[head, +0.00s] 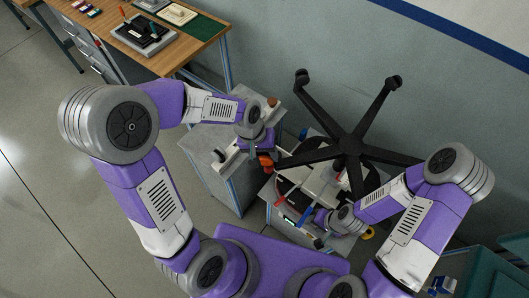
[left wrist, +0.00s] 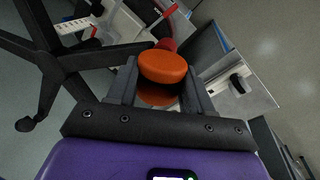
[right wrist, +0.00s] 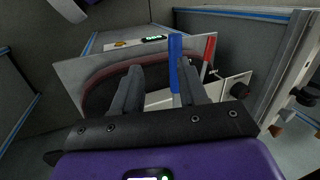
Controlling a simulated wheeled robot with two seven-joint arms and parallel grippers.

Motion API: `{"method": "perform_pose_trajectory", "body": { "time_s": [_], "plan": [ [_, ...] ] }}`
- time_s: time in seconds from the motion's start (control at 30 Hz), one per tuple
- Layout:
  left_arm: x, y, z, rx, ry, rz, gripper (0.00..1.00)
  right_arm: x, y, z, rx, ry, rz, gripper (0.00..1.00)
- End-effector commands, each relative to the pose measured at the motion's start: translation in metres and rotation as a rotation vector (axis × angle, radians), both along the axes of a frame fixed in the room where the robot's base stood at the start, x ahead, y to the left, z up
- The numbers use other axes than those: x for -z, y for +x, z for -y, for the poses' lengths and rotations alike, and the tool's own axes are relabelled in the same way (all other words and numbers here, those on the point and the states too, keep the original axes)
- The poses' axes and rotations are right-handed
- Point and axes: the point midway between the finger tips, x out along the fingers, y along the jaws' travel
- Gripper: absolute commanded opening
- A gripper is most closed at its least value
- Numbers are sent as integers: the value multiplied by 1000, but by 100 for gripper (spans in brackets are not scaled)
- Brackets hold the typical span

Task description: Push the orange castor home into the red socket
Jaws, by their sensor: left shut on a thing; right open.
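The orange castor (head: 265,160) is held between the fingers of my left gripper (head: 260,150), which is shut on it; it fills the gap in the left wrist view (left wrist: 162,67). A red piece, seemingly the red socket (left wrist: 167,44), shows just behind the castor at the end of a black chair leg. The castor partly hides it, so I cannot tell whether they touch or how far in the castor is. The black star-shaped chair base (head: 352,145) lies over the bench fixture. My right gripper (right wrist: 158,78) is open and empty, low over the fixture.
A blue lever (right wrist: 174,65) stands close to my right fingers, with a red lever (right wrist: 208,52) behind it. A grey cabinet (head: 213,170) stands left of the fixture. A wooden workbench (head: 150,40) with trays is at the back left. Floor is open at left.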

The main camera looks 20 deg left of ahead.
Motion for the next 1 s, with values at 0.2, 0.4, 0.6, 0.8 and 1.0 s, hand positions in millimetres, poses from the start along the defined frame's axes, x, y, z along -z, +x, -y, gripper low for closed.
{"method": "perform_pose_trajectory", "body": {
  "time_s": [0.2,0.4,0.6,0.8,1.0],
  "plan": [
    [7,0,0,0,0,0,0,6,0,0,0,0,0,43],
    [11,0,0,0,0,0,0,10,0,0,0,0,0,43],
    [13,0,0,0,0,0,64,11,0,0,0,0,0,43],
    [13,0,0,0,0,0,80,10,0,0,0,0,0,43],
    [11,0,0,0,0,0,80,10,0,0,0,0,0,43]
  ]
}}
